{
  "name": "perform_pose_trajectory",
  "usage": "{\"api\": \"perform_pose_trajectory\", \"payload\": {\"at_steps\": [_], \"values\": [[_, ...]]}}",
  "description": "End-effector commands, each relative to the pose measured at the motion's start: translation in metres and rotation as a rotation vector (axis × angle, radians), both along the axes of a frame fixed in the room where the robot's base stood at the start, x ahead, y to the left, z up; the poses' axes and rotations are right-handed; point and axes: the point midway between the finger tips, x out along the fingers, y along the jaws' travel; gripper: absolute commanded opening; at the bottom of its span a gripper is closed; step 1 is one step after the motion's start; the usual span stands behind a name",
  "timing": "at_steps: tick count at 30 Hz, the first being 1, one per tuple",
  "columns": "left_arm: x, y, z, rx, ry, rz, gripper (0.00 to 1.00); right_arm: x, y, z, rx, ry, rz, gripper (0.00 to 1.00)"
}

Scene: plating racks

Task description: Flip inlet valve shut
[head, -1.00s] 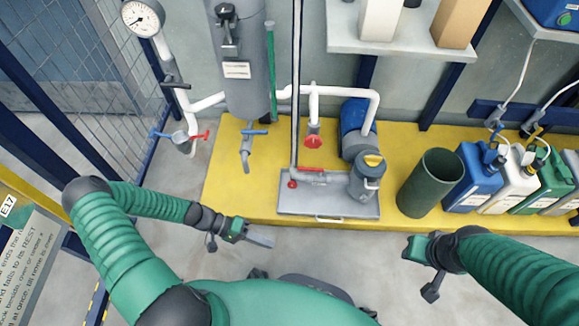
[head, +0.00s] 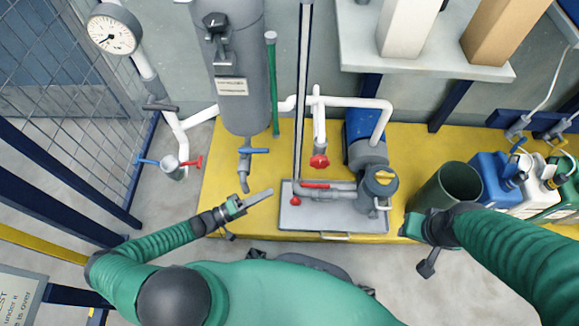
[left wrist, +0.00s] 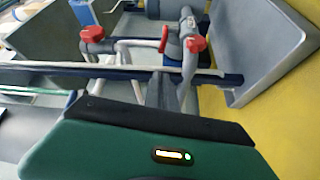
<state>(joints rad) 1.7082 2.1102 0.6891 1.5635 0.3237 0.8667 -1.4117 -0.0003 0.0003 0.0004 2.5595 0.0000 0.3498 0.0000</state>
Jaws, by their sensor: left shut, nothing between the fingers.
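Several valve handles show, and I cannot tell by a label which is the inlet valve. A red lever (head: 314,185) lies along the grey pipe beside the pump (head: 378,186), with a small red knob (head: 295,201) near it. A red handwheel (head: 319,161) sits on the white pipe above. A blue lever (head: 254,151) lies crosswise under the grey tank (head: 241,90). My left gripper (head: 268,192) is shut and empty, just left of the pump's tray, below the blue lever. Red handles (left wrist: 92,35) show in the left wrist view. My right gripper (head: 412,226) is by the green bin; its fingers are unclear.
A vertical dark pole (head: 302,90) stands before the pipes. A grey tray (head: 300,219) holds the pump on the yellow platform (head: 220,190). The green bin (head: 447,186) and several jugs stand right. A second valve (head: 172,163) with blue and red handles is at left.

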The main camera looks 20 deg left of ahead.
Motion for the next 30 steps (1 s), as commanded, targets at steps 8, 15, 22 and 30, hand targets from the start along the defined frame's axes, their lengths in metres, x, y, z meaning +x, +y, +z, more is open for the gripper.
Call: {"api": "perform_pose_trajectory", "payload": {"at_steps": [8,15,22,30], "values": [[0.0,0.0,-0.001,-0.002,0.001,0.0,0.0,0.0,0.0,0.0,0.0,0.001,-0.001,0.36],[0.014,-0.014,-0.003,-0.006,0.001,-0.003,0.0,0.0,0.0,-0.01,0.0,0.001,-0.001,0.36],[0.047,-0.048,0.0,-0.004,0.0,-0.004,0.0,0.0,0.0,-0.03,0.0,0.001,-0.001,0.36],[0.069,-0.07,0.005,-0.005,0.002,-0.003,0.0,0.0,-0.001,-0.041,0.0,0.001,-0.001,0.36]]}}
